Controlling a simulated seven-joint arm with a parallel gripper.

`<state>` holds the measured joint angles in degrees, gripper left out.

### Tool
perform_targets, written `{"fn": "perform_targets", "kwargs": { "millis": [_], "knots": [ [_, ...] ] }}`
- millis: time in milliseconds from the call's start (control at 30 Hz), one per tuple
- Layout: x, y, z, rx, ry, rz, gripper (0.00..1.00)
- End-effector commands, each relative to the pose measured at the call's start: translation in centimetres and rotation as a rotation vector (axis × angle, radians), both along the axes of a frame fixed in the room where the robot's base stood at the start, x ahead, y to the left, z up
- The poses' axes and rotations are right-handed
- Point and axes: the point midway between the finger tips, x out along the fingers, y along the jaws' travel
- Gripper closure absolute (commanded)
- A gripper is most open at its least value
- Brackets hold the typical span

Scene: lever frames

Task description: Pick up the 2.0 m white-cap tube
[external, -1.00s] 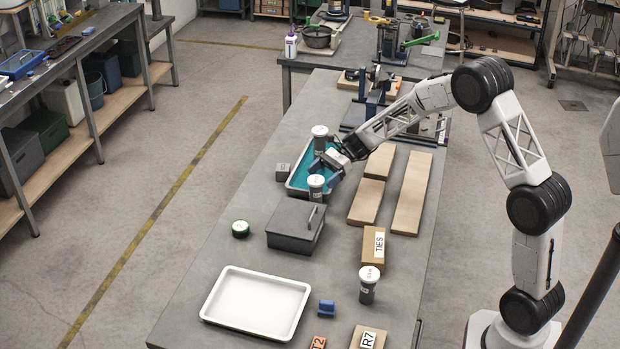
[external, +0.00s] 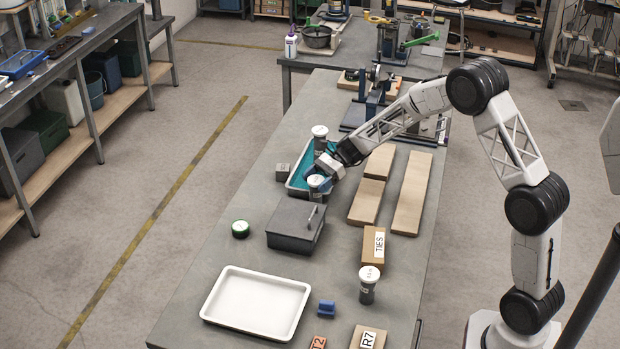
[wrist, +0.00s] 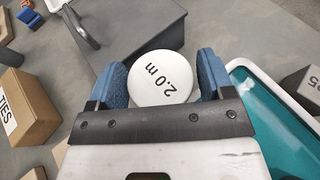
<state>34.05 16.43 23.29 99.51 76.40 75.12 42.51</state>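The 2.0 m tube (wrist: 163,78) has a round white cap marked "2.0 m" and sits between my fingers in the wrist view. In the external view its cap (external: 316,181) shows at the near end of the teal-lined tray (external: 297,190); its body is mostly hidden. My gripper (wrist: 163,80) points down with one blue finger on each side of the cap. The fingers look open and very close to the cap's sides; firm contact cannot be made out. My gripper also shows over the tray in the external view (external: 320,180).
Another white-capped tube (external: 320,132) stands at the tray's far end, and one (external: 368,290) stands near the front right. A grey lidded box (external: 292,230) is close in front. A grey block (external: 282,171) lies left of the tray. An empty white tray (external: 256,303) lies nearer the front.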

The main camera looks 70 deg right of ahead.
Motion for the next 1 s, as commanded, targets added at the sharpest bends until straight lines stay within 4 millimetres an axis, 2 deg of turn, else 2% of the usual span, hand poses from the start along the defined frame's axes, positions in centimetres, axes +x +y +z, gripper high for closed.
{"fn": "perform_targets", "kwargs": {
  "millis": [33, 200, 300, 667, 867, 1000],
  "knots": [
    [0.0, 0.0, 0.0, 0.000, 0.000, 0.000, 0.33],
    [0.0, 0.0, 0.0, 0.000, 0.000, 0.000, 0.59],
    [0.0, 0.0, 0.0, 0.000, 0.000, 0.000, 0.71],
    [0.0, 0.0, 0.5, -0.001, -0.001, 0.000, 0.71],
    [0.0, 0.0, 2.4, -0.002, -0.003, 0.000, 0.71],
    [0.0, 0.0, 4.4, -0.002, -0.002, 0.001, 0.71]
  ]
}}
